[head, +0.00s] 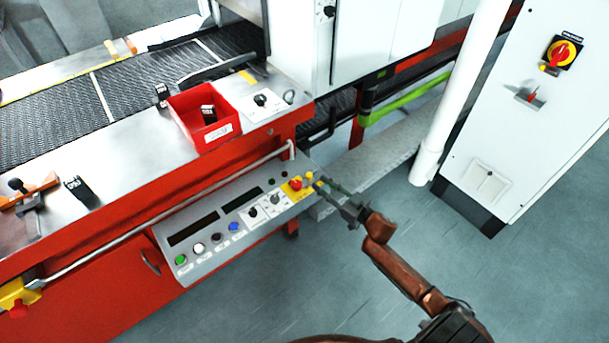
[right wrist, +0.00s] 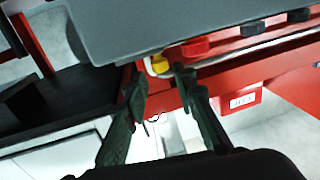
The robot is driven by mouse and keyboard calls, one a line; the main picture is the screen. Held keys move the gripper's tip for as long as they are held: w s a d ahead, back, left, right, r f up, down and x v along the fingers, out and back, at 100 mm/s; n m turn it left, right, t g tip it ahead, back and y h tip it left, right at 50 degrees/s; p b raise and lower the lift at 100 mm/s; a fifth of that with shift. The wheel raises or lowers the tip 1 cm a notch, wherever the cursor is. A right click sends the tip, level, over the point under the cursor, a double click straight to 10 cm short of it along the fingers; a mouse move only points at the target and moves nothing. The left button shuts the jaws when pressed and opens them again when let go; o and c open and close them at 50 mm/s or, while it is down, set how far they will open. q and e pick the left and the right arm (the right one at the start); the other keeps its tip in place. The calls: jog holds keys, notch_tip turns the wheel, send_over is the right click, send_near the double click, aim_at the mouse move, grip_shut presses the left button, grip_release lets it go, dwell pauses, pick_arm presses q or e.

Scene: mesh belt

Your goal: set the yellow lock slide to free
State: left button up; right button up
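What looks like the yellow lock slide (head: 309,177) is a small yellow piece at the right end of the grey control panel (head: 213,262), beside a red mushroom button (head: 295,184) on a yellow plate. In the right wrist view the yellow piece (right wrist: 160,64) shows just past the fingertips, between them in the picture, with the red button (right wrist: 195,47) to its right. My right gripper (head: 322,186) is at the panel's right end, close to the yellow piece; its dark fingers (right wrist: 160,76) are apart with nothing held. Contact cannot be told. The slide's setting is unreadable. My left gripper is not in view.
The panel carries several buttons, a blue one (head: 233,227) among them, and dark displays. A rail (head: 170,212) runs above it. A red bin (head: 205,122) sits on the machine top. A grey cabinet (head: 535,120) and white post (head: 460,90) stand right. Floor in front is clear.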

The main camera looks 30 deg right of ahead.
aim_at(312, 178)
jog(key=b+x, duration=0.1)
jog(key=x, duration=0.4)
jog(key=shift+w+f, duration=0.2)
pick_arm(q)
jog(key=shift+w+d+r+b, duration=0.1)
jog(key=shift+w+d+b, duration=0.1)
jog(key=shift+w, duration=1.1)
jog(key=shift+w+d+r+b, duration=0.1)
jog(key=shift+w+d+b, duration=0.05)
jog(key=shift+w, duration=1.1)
pick_arm(e)
jog(key=shift+w+a+r, duration=0.15)
jog(key=shift+w+a, duration=0.05)
jog(key=shift+w, duration=0.55)
grip_shut()
